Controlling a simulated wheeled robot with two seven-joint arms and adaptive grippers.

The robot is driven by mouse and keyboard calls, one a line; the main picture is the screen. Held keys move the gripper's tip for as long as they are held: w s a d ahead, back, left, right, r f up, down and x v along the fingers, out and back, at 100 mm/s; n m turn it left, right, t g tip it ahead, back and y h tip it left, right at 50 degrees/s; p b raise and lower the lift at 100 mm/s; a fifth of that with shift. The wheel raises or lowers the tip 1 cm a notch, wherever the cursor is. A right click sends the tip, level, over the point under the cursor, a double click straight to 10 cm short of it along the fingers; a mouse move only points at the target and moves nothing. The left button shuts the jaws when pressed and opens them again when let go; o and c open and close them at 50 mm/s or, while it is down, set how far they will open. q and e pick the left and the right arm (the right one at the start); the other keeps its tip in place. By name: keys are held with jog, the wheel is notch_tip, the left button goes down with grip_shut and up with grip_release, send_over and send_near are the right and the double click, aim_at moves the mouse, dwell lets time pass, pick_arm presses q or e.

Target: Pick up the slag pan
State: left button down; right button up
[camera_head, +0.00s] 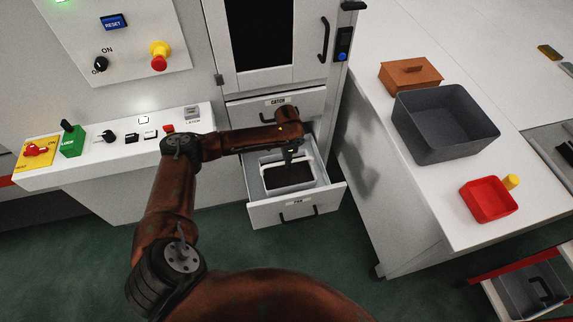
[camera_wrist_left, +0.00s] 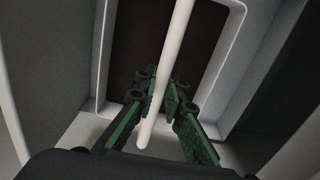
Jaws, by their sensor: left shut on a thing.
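The slag pan (camera_head: 291,185) is a pale-rimmed rectangular tray with a dark inside. It sits in the open drawer (camera_head: 312,209) of the white cabinet, under the "CATCH" label. My left gripper (camera_head: 289,157) reaches down over it from above. In the left wrist view my left gripper (camera_wrist_left: 161,101) has its green fingers closed on a pale bar that crosses over the dark inside of the slag pan (camera_wrist_left: 203,45). The bar looks like the pan's handle, and its far end runs out of the picture. My right gripper is not in view.
A white table (camera_head: 400,190) stands right of the drawer. It holds a grey bin (camera_head: 440,155), a brown lidded box (camera_head: 400,85) and a red tray (camera_head: 488,207). A control panel (camera_head: 110,145) with switches is at the left. Green floor is clear before the drawer.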

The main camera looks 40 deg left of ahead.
pick_arm(q)
jog(key=shift+r, duration=0.5)
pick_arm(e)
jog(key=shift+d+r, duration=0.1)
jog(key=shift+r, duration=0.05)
